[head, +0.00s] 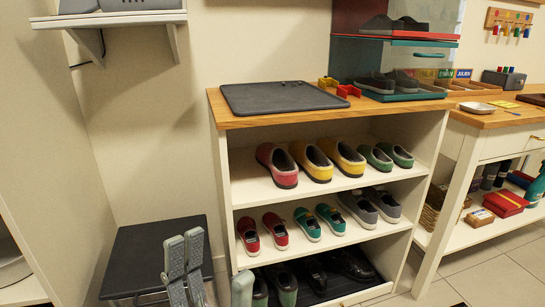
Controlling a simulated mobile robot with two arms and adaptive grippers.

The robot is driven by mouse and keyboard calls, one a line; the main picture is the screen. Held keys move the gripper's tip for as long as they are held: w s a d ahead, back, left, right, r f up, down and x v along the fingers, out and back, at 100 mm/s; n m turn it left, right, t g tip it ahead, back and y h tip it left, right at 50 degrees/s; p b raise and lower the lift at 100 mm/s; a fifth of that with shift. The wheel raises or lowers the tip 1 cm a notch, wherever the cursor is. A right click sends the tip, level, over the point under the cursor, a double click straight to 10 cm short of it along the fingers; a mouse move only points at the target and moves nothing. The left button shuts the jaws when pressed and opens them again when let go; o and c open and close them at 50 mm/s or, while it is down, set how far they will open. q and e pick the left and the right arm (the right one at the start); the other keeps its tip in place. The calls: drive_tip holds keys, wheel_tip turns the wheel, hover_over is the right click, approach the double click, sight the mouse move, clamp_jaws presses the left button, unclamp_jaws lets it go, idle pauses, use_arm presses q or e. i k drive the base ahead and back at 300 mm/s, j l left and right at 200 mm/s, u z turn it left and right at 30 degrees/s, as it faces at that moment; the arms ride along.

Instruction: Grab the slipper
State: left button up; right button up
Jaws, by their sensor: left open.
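Several slippers stand in the cubby. A single red slipper with a grey lining (278,165) is at the left of the upper shelf. Beside it are a yellow pair (327,160) and a green pair (387,156). The middle shelf holds a small red pair (262,234), a teal pair (320,222) and a grey pair (370,207). My left gripper (184,240) is open and empty at the lower left, pointing up in front of a dark bench, left of the cubby and apart from the slippers. My right gripper does not clearly show.
The white cubby (222,182) has a wooden top with a dark tray (280,96). Dark shoes (348,264) fill its low shelf. A black-topped bench (150,252) stands left. A wooden-topped table (490,118) stands right. A pale part (242,288) near the cubby's lower left is unclear.

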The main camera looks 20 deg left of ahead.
sight(284, 170)
drive_tip(key=k+u, duration=0.25)
drive_tip(key=u, duration=0.2)
drive_tip(key=k+j+u, duration=0.15)
drive_tip(key=k+u, duration=0.15)
drive_tip(key=u, duration=0.15)
drive_tip(key=i+l+u, duration=0.15)
drive_tip(key=l, duration=0.3)
drive_tip(key=i+l+u, duration=0.2)
drive_tip(key=l, duration=0.25)
drive_tip(key=l+u, duration=0.15)
drive_tip(key=l, duration=0.35)
drive_tip(key=i+l+u, duration=0.15)
drive_tip(key=l, duration=1.15)
drive_tip(key=i+u, duration=0.05)
